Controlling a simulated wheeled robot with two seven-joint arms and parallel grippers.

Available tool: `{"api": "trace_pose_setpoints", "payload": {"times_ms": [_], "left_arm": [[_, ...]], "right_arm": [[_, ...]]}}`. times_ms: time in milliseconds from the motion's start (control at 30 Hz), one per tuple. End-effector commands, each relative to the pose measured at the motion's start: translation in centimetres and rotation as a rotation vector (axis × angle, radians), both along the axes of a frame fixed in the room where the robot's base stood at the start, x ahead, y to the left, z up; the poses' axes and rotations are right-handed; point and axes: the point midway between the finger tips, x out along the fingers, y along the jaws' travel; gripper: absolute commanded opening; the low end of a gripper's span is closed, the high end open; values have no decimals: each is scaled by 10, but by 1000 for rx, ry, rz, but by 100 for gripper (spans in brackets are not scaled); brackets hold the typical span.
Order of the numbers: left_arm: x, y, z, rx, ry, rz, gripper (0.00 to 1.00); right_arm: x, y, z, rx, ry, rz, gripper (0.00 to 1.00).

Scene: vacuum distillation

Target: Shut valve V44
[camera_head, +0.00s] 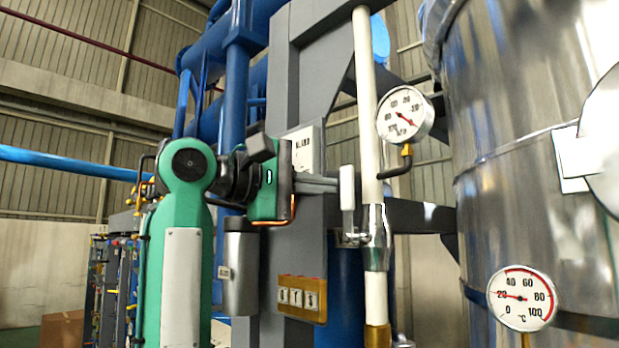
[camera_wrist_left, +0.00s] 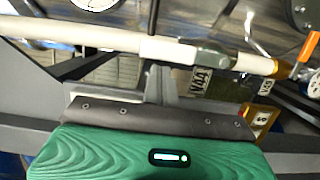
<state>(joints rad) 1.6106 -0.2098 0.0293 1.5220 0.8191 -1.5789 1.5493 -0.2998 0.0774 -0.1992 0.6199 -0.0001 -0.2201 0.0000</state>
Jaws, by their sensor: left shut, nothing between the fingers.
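The valve has a silver body (camera_head: 375,240) on a vertical white pipe (camera_head: 366,100). Its white lever handle (camera_head: 347,188) stands upright, alongside the pipe. In the left wrist view the pipe lies across the picture, and a tag reading V44 (camera_wrist_left: 200,81) hangs by the grey valve body (camera_wrist_left: 213,55). My left gripper (camera_head: 336,185) comes in from the left, with its fingers shut and empty. Its tips are at the left side of the handle; I cannot tell whether they touch. The fingers (camera_wrist_left: 160,80) also show in the left wrist view. My right gripper is not in view.
A pressure gauge (camera_head: 405,114) sits right of the pipe, above the handle. A large steel vessel (camera_head: 520,180) with a temperature gauge (camera_head: 522,299) fills the right side. A grey column (camera_head: 305,240) with a yellow-framed sign (camera_head: 302,298) stands behind my gripper.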

Motion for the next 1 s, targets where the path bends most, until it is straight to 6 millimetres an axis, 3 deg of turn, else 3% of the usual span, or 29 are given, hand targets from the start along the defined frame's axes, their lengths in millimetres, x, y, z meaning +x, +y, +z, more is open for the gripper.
{"api": "trace_pose_setpoints", "payload": {"times_ms": [200,1000], "left_arm": [[0,0,0,0,0,0,0],[-8,-7,3,91,-91,0,0]], "right_arm": [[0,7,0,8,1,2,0],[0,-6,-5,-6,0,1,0]]}}
